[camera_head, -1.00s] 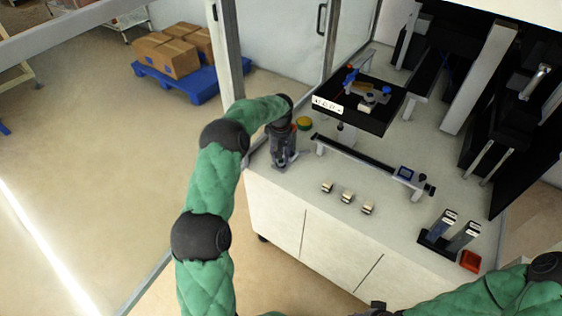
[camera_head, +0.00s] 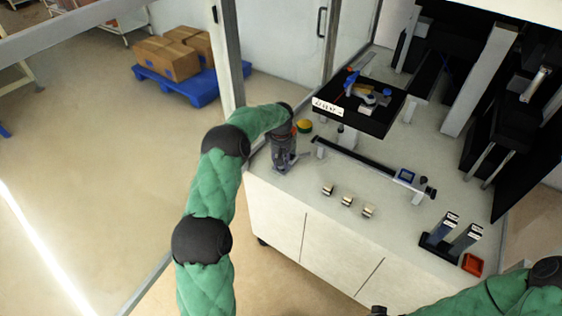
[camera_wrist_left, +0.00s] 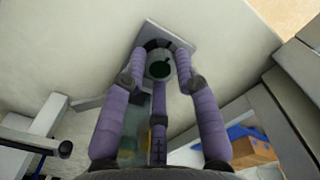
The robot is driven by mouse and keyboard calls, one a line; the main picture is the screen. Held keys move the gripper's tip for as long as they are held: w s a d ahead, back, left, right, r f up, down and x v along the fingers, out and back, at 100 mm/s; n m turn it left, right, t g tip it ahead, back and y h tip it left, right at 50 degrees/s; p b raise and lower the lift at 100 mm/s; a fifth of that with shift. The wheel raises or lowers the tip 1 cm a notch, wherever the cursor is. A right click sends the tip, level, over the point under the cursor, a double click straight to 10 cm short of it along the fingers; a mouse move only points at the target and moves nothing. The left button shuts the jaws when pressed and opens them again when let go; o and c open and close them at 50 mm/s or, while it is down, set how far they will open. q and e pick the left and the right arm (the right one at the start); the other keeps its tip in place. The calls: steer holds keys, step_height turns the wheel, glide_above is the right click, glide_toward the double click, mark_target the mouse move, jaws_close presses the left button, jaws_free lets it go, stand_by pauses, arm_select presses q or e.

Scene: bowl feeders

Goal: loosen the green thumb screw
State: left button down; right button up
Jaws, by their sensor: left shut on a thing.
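In the head view my left gripper (camera_head: 283,160) stands at the worktop's left corner and hides the screw. My right arm comes in at the lower right; its gripper is outside the picture.
A yellow-green round part (camera_head: 305,126) is close behind my left gripper. A dark rail (camera_head: 360,160) and a raised black platform (camera_head: 377,122) stand to its right. Several small blocks (camera_head: 347,201) lie in front. A red tray (camera_head: 472,264) is at the right.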

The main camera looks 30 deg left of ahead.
arm_select(q)
steer(key=n+p, duration=0.2)
steer(key=n, duration=0.1)
steer(key=shift+r+n, duration=0.1)
steer(key=shift+n, duration=0.3)
steer(key=n+p, duration=0.1)
steer(key=n, duration=0.2)
steer(key=n+p, duration=0.1)
steer(key=n, duration=0.4)
steer(key=shift+p, duration=0.3)
steer(key=shift+n, duration=2.2)
steer(key=c, duration=1.2)
jaws_free()
